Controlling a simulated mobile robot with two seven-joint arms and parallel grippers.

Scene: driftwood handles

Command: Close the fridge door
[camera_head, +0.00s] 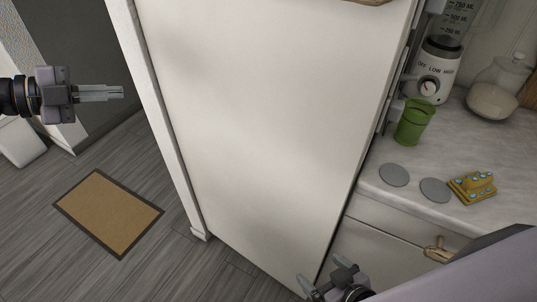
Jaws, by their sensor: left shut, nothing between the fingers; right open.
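The fridge door (280,110) is a tall white panel filling the middle of the head view. A wooden handle (370,1) is cut off at its top edge. A dark gap runs down the door's right side, beside the counter; I cannot tell how far the door stands open. My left gripper (121,92) is shut and empty, to the left of the fridge and apart from it. My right gripper (321,270) is open and empty near the door's lower right corner; I cannot tell whether it touches.
A counter (500,221) on the right holds a blender (435,75), a green cup (412,122), a glass jar (496,90), grey discs (394,175) and a yellow object (473,187). A drawer handle (438,250) sticks out below. A brown mat (108,212) lies on open floor at left.

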